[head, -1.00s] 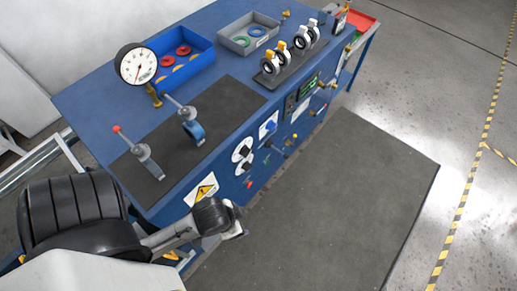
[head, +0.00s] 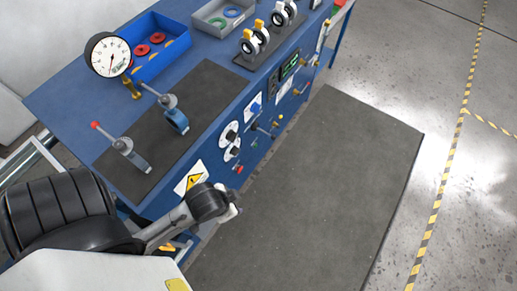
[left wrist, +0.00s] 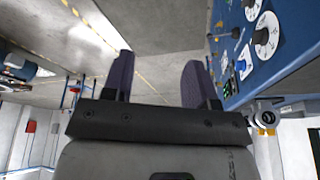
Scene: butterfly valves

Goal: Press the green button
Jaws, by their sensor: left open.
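A blue workbench (head: 60,100) has a front panel with dials, a red button (head: 238,169) and a small green spot (head: 254,143) that looks like the green button; it is too small to be sure. My left gripper (head: 234,212) is low in front of the panel, beside the yellow warning sign and apart from the buttons. In the left wrist view its two dark fingers (left wrist: 158,65) are spread with nothing between them. The panel with its dials (left wrist: 266,28) lies to the right of the fingers. My right gripper is not in view.
A pressure gauge (head: 109,55), valve parts on a dark mat (head: 213,85), a blue bin (head: 160,62) and a grey bin (head: 207,24) are on the bench top. A dark floor mat (head: 320,180) in front of the panel is clear.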

